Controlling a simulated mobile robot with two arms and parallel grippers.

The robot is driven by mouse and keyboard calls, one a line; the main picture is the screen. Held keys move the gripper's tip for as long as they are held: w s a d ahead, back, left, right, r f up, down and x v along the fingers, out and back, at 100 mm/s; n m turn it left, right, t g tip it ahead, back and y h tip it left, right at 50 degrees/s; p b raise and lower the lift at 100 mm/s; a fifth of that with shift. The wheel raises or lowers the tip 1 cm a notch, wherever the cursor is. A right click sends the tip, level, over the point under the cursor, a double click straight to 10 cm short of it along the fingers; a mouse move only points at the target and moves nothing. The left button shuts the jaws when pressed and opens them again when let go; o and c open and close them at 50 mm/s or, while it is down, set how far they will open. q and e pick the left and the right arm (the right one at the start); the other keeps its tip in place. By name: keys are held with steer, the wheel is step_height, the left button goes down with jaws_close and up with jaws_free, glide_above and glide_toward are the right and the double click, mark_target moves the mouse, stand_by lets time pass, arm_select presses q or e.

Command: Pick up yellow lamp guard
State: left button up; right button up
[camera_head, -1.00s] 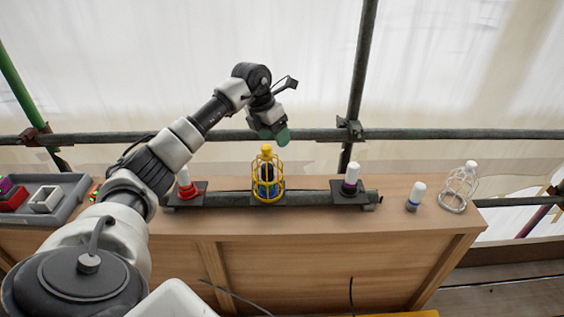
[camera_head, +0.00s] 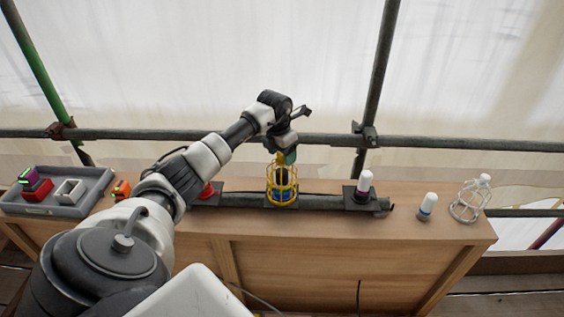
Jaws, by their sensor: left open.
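The yellow lamp guard (camera_head: 282,190) is a wire cage standing upright around a dark and blue lamp on the middle plate of the grey rail (camera_head: 325,202). My left gripper (camera_head: 286,157) is right above it, with its green-tipped fingers at the guard's top knob. The jaws are open, though the fingers are small and partly hidden here. I cannot tell whether they touch the knob. My right gripper is out of the picture.
A white-topped lamp (camera_head: 364,183) stands on the rail's right plate. A red lamp (camera_head: 208,192) on the left plate is partly behind my arm. A loose bulb (camera_head: 428,204) and a white wire guard (camera_head: 470,200) stand at right. A grey tray (camera_head: 92,188) holds boxes at left.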

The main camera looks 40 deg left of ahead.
arm_select(q)
steer(key=shift+f, duration=0.4)
steer(key=shift+c, duration=0.4)
jaws_close()
